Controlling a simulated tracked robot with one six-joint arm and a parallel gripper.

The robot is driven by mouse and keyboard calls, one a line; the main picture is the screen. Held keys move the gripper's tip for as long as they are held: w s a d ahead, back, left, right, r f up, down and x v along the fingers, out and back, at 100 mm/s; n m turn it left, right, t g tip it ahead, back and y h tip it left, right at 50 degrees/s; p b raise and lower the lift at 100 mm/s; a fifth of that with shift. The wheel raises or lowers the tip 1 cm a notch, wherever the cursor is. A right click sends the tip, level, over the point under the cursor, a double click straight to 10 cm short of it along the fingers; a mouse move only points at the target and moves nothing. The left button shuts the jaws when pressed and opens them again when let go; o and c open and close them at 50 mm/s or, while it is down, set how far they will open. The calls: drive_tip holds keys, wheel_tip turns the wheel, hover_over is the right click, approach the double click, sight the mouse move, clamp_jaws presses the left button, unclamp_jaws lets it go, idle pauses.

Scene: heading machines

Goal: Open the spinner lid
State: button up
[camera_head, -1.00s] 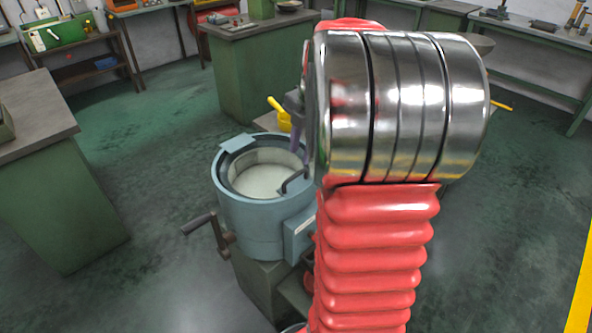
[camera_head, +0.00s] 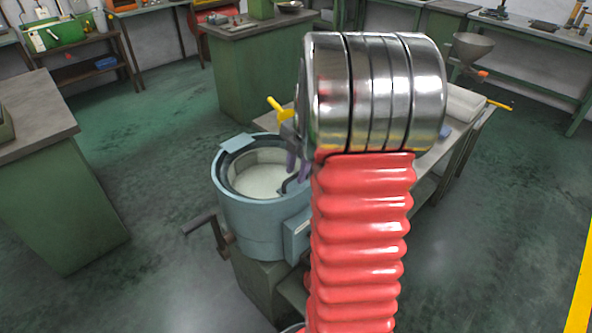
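The spinner (camera_head: 262,215) is a blue-grey drum on a green pedestal, left of my arm. Its round lid (camera_head: 260,180) has a pale, clear-looking centre and lies flat in the drum's top. A dark bent handle (camera_head: 292,184) stands at the lid's right side. My gripper (camera_head: 297,167) has two purple fingers that point down just above this handle. The fingers look apart with nothing between them. I cannot tell whether they touch the handle. My red and chrome arm hides the right side of the spinner.
A crank (camera_head: 202,222) sticks out from the spinner's left side. A work table (camera_head: 440,165) with a pale tray stands behind my arm, and a yellow-handled object (camera_head: 277,106) shows beside my wrist. A green cabinet (camera_head: 60,190) stands at left. The floor between is clear.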

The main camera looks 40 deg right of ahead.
clamp_jaws()
drive_tip(key=shift+a, duration=0.1)
idle(0.3)
drive_tip(key=shift+r, duration=0.1)
